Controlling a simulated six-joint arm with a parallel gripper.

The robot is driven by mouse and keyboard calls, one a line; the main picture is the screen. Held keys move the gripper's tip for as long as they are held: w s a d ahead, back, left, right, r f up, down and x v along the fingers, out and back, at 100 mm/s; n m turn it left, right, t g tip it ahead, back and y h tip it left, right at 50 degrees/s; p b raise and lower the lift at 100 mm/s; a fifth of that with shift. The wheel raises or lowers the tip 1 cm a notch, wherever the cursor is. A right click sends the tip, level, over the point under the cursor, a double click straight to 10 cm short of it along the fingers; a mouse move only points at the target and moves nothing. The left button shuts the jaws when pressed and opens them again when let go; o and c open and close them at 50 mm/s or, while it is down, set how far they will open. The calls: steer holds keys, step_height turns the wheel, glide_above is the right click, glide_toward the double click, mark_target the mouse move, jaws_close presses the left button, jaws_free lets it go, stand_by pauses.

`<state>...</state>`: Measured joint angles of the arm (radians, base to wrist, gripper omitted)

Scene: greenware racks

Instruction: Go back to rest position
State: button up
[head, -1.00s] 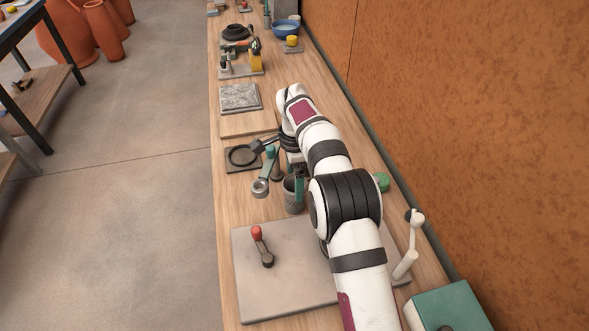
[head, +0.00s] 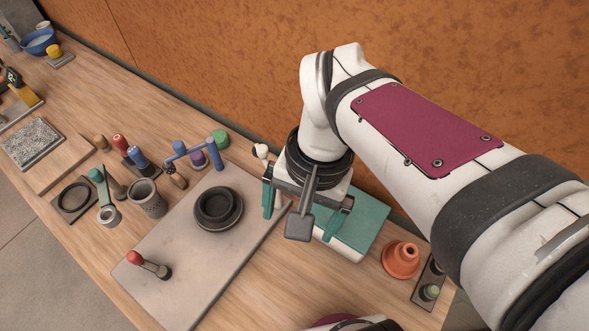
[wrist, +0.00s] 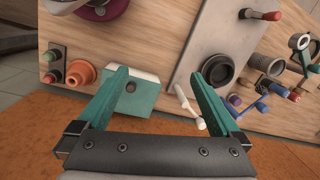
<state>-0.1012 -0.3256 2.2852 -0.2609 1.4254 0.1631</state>
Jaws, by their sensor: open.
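My gripper (head: 300,212) hangs above the right end of the long wooden bench, with its two teal fingers spread apart and nothing between them. In the wrist view my gripper (wrist: 162,82) also shows open and empty. A teal-and-white box (wrist: 138,97) lies beyond the left finger there. In the head view, the box (head: 360,218) is partly hidden behind the gripper. The white upper arm crosses the right side of the head view.
A grey slab (head: 165,285) carries a black round dish (head: 218,208) and a red-knobbed crank (head: 150,264). A terracotta funnel-like piece (head: 400,260) stands right of the gripper. Several tools and a grey cup (head: 147,196) crowd the bench to the left. An orange-brown wall (head: 220,60) runs behind.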

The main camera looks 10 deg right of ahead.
steer(key=s+d+f, duration=0.1)
steer(key=s+f, duration=0.2)
steer(key=s, duration=0.3)
steer(key=shift+s+d+f, duration=0.25)
steer(key=shift+s+d, duration=0.1)
stand_by(0.5)
